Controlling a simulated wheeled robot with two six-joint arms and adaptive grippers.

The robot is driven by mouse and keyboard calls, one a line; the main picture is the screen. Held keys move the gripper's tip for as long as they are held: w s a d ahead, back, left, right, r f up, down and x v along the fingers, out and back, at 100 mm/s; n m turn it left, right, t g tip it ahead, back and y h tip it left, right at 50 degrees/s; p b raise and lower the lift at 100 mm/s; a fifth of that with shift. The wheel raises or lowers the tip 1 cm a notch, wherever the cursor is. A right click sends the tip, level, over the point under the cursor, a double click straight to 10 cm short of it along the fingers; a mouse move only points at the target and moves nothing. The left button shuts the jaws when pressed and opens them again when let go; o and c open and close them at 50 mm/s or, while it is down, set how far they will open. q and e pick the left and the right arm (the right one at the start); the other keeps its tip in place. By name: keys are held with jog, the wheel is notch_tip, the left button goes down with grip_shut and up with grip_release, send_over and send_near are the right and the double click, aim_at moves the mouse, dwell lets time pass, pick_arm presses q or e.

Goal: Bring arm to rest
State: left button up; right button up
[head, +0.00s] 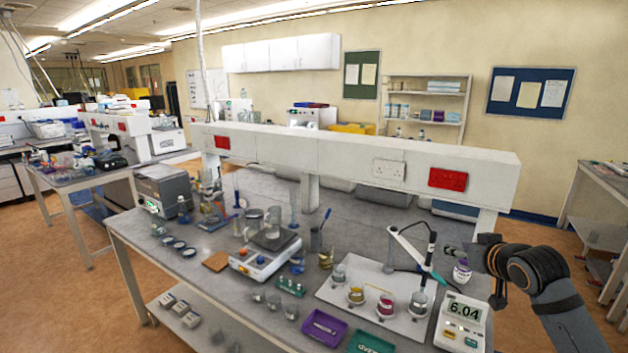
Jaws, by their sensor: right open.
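My right arm comes in from the right edge, and its dark gripper (460,253) points left over the front right of the grey lab bench (345,215). The gripper is open. A small white bottle with a purple label (462,272) shows just below the fingertips; I cannot tell whether they touch it. My left gripper is out of view.
A pH meter reading 6.04 (462,322) stands below my right gripper. A probe stand (391,245) and a white tray (333,292) with several jars are to its left. A purple tray (324,328), green tray (371,343) and balance (265,258) are further left. A white raised shelf (350,150) spans the bench.

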jog(key=s+a+f+n+g, duration=0.1)
jog(key=s+a+f+g, duration=0.25)
jog(key=s+f, duration=0.55)
jog(key=s+a+f+g, duration=0.2)
jog(key=s+a+f, duration=0.35)
jog(key=f, duration=0.65)
jog(key=s+a+f+g+h, duration=0.15)
jog(key=s+f, duration=0.25)
jog(key=s, duration=0.5)
jog(key=s+f+g+y, duration=0.15)
jog(key=s+f, duration=0.25)
jog(key=s, duration=0.5)
notch_tip(320, 180, down, 27)
jog(key=d+m+g+h+b, duration=0.1)
jog(key=d+g+b, duration=0.1)
jog(key=b, duration=0.1)
pick_arm(q)
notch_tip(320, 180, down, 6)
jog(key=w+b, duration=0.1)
jog(key=b, duration=0.2)
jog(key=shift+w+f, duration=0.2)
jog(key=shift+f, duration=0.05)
pick_arm(e)
jog(key=s+d+f+g, duration=0.1)
jog(key=s+f, duration=1.9)
jog(key=f, duration=0.1)
jog(key=shift+s+d+f, duration=0.2)
jog(key=shift+d+f, duration=0.05)
jog(key=shift+f, duration=0.15)
